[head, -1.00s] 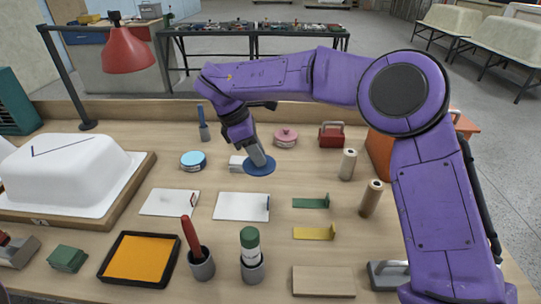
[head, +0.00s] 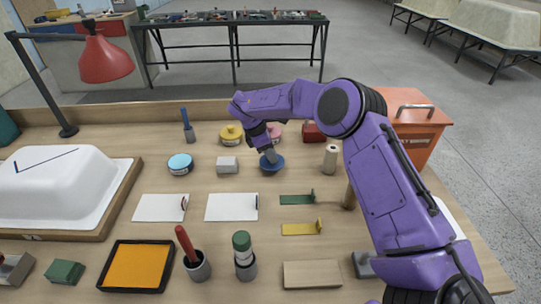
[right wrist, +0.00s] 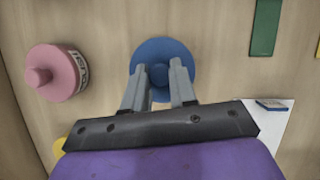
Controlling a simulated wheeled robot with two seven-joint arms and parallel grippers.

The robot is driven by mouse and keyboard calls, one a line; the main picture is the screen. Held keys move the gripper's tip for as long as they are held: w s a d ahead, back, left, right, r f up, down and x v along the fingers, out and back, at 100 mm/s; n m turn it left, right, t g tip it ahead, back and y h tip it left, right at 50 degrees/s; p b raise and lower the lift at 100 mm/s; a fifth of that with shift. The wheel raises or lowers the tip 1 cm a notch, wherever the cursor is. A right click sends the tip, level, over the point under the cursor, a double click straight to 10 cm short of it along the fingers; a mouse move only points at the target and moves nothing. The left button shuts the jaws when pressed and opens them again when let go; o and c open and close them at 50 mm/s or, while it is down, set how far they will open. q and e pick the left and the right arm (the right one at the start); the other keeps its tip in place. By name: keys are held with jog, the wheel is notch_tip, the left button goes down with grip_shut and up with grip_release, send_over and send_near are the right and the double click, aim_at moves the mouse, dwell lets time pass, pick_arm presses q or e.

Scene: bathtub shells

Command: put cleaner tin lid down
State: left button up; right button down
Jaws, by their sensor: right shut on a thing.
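The blue lid (head: 271,164) is a round disc with a knob on top. My right gripper (head: 270,153) is shut on that knob from above. In the right wrist view the lid (right wrist: 178,57) lies flat below my fingers (right wrist: 165,68), with its knob between them. The lid is at or just above the tabletop; I cannot tell if it touches. A light-blue tin (head: 180,164) without a knobbed lid stands to its left, beyond a grey block (head: 228,165). My left gripper is not in view.
A pink lidded tin (right wrist: 57,73) and a yellow lidded tin (head: 231,134) stand close behind the lid. White cards (head: 231,207), a green strip (head: 296,199) and a beige roll (head: 330,158) are nearby. A red lamp (head: 105,57) stands at the back left.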

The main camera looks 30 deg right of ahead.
jog(key=shift+f, duration=0.95)
jog(key=shift+w+f, duration=0.25)
jog(key=shift+f, duration=0.05)
jog(key=shift+s+a, duration=0.1)
jog(key=shift+s, duration=0.05)
jog(key=c, duration=1.3)
grip_release()
jog(key=shift+f, duration=0.1)
jog(key=shift+c, duration=0.2)
jog(key=o, duration=0.4)
jog(key=shift+o, duration=0.2)
